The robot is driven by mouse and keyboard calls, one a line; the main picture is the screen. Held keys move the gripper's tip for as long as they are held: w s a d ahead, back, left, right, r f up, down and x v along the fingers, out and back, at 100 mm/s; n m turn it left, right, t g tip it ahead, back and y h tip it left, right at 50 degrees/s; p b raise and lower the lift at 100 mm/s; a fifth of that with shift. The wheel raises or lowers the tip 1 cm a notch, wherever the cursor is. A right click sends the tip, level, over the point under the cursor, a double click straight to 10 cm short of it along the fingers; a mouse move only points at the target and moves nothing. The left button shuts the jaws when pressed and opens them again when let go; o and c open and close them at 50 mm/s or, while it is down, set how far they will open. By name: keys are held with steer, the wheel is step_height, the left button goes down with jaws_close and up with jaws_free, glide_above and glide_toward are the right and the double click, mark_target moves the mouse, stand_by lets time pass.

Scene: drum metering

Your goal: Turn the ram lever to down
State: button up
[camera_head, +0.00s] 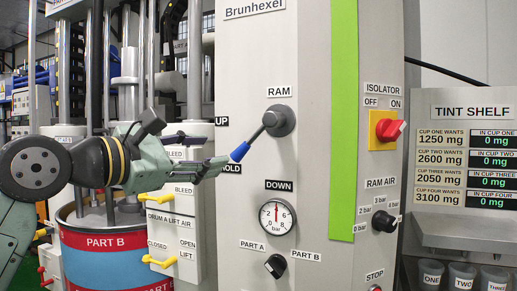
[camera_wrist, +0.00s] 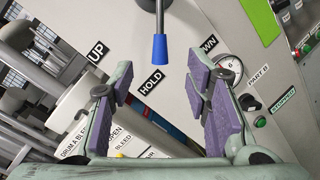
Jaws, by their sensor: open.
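The ram lever is a grey rod with a blue tip (camera_head: 239,152) on a round grey hub (camera_head: 279,120) under the RAM label. It slants down and left, toward the HOLD label (camera_head: 231,168). The DOWN label (camera_head: 279,185) is below the hub. My gripper (camera_head: 211,151) is just left of the blue tip, fingers toward it. In the wrist view the gripper (camera_wrist: 161,68) is open and empty. The blue tip (camera_wrist: 160,47) lies centred between the fingertips, at or slightly beyond them; contact cannot be told.
A pressure gauge (camera_head: 277,217) and a black PART A/PART B knob (camera_head: 275,266) sit below the lever. A red isolator switch (camera_head: 390,129) and a ram air knob (camera_head: 384,221) are to the right. White valve boxes with yellow handles (camera_head: 157,196) and a drum (camera_head: 110,255) are near my arm.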

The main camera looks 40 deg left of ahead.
mark_target(238, 148)
steer(key=w+p, duration=0.1)
steer(key=w, duration=0.3)
steer(key=w+p, duration=0.2)
steer(key=w, duration=0.3)
steer(key=shift+w+d+r, duration=0.15)
steer(key=shift+w+d, duration=0.05)
steer(key=shift+w, duration=0.6)
steer(key=shift+c, duration=0.5)
jaws_close()
